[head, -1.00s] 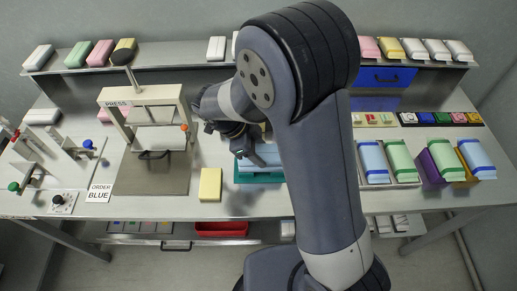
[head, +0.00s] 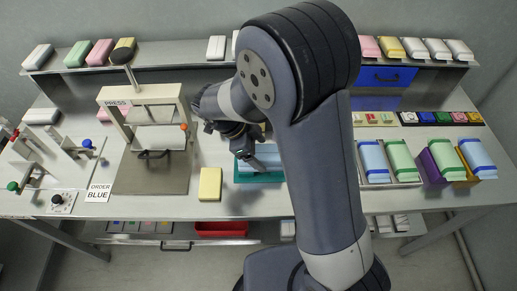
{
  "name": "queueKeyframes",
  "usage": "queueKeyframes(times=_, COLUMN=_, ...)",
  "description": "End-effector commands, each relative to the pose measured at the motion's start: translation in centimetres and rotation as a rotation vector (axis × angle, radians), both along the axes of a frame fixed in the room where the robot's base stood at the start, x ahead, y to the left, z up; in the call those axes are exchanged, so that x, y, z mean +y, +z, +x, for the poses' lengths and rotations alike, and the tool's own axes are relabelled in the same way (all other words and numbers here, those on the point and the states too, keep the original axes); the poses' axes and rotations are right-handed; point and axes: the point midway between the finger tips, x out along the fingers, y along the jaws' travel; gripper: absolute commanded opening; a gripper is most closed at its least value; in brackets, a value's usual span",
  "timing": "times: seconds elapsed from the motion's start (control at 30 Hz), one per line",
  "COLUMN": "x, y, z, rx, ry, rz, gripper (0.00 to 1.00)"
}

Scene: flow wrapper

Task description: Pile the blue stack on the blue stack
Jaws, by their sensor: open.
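A light blue stack (head: 268,158) lies on a teal tray (head: 246,179) in the middle of the table, partly hidden by my arm. My gripper (head: 247,162) is open, pointing down at the left part of this stack; whether it touches the stack I cannot tell. Another light blue stack (head: 372,158) with a darker blue band leans in a holder right of my arm. A further light blue stack (head: 475,155) with a blue band stands at the far right. An order sign (head: 100,193) reads BLUE.
A yellow block (head: 210,185) lies left of the teal tray. The press (head: 146,98) with its frame and lever stands further left. A green stack (head: 401,158) stands among the holders. A back shelf (head: 180,55) carries several coloured blocks. My arm hides the table's middle right.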

Motion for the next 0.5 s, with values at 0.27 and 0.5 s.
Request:
queueKeyframes(times=0.27, x=2.1, y=3.3, z=0.2, rx=-0.005, ry=0.003, rz=0.005, gripper=0.79)
queueKeyframes(times=0.5, x=4.3, y=7.3, z=0.3, rx=-0.003, ry=0.001, rz=0.003, gripper=0.79)
